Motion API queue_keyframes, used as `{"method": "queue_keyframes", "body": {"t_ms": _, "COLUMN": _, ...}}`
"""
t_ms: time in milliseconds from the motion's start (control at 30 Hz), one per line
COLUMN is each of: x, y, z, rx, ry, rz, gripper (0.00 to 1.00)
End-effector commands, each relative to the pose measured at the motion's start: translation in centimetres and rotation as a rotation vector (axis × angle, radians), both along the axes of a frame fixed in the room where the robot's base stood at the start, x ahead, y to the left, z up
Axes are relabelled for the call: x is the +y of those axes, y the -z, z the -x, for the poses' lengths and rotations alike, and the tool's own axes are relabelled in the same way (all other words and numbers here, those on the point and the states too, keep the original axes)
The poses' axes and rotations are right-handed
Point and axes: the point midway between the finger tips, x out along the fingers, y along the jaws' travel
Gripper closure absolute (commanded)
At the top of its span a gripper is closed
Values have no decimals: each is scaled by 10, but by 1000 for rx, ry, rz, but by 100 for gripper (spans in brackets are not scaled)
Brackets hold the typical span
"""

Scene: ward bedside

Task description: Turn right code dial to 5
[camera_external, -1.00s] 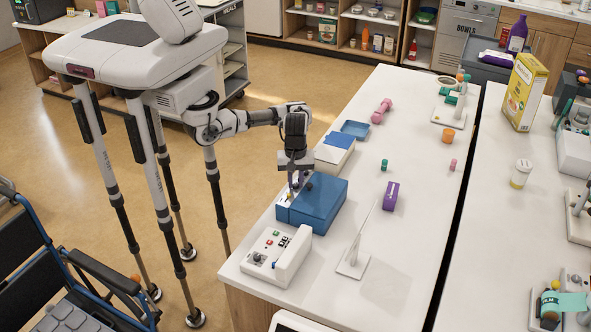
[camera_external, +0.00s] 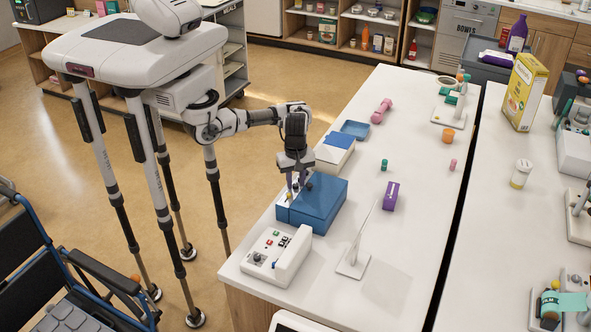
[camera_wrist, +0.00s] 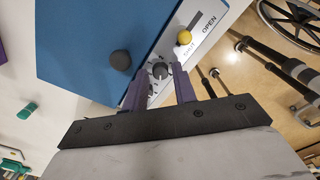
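A blue box (camera_external: 323,205) with a pale panel along its left side stands on the white table. In the wrist view the box (camera_wrist: 75,45) shows its panel with the words OPEN and SHUT beside a yellow knob (camera_wrist: 184,37). My gripper (camera_external: 298,184) also shows low over the box in the external view.
A dark round knob (camera_wrist: 121,60) stands on the blue top near the left finger. A white control box (camera_external: 264,258) is in front of the blue box. A white stand (camera_external: 352,264) and a purple block (camera_external: 391,196) are to its right.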

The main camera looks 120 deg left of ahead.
Motion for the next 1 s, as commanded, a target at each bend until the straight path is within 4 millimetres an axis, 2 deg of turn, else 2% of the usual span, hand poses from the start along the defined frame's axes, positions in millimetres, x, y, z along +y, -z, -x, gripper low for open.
{"method": "queue_keyframes", "body": {"t_ms": 1000, "x": 0, "y": -1, "z": 1, "rx": 2, "ry": -1170, "rz": 2, "gripper": 72}}
